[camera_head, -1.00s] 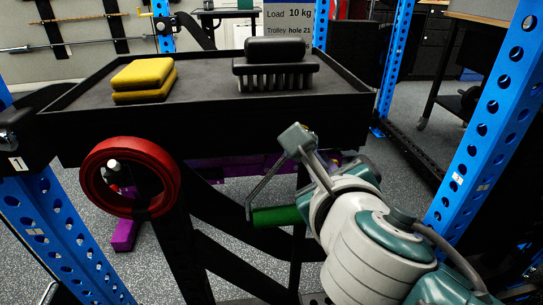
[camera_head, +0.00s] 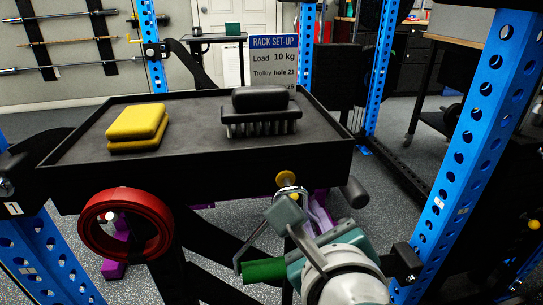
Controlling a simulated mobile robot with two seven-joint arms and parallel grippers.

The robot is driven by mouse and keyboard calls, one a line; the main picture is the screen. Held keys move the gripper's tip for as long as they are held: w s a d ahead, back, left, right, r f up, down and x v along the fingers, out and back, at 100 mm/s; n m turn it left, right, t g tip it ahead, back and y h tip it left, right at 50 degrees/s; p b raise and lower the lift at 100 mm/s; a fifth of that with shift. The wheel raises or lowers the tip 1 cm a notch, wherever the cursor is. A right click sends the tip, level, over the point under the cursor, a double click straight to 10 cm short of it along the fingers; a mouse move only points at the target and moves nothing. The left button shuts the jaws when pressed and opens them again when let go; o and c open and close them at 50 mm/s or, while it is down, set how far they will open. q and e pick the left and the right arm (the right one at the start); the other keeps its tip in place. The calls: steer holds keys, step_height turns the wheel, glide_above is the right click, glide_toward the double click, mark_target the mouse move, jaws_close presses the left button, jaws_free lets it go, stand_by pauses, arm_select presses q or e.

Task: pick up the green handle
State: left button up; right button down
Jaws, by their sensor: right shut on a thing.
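The green handle (camera_head: 264,270) is a green grip with a thin metal frame rising to a grey block. It shows at the lower middle of the head view, below the front edge of the black tray. My right gripper (camera_head: 296,268) comes in from the lower right and is shut on the handle at the right end of its grip. My own wrist hides that end and the fingertips. A metal hook with a gold disc (camera_head: 286,179) shows just behind the grey block; I cannot tell whether they touch. My left gripper is not in view.
The black tray (camera_head: 200,172) holds yellow pads (camera_head: 137,123) and a black ridged block (camera_head: 260,115). A red ring (camera_head: 93,226) hangs at its front left. Blue rack posts (camera_head: 478,140) stand on both sides. A sign (camera_head: 273,70) stands behind the tray.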

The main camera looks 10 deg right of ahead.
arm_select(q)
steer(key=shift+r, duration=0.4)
arm_select(e)
steer(key=s+a, duration=0.3)
steer(key=s, duration=1.7)
steer(key=s+a, duration=0.3)
steer(key=s, duration=1.7)
steer(key=shift+s, duration=0.25)
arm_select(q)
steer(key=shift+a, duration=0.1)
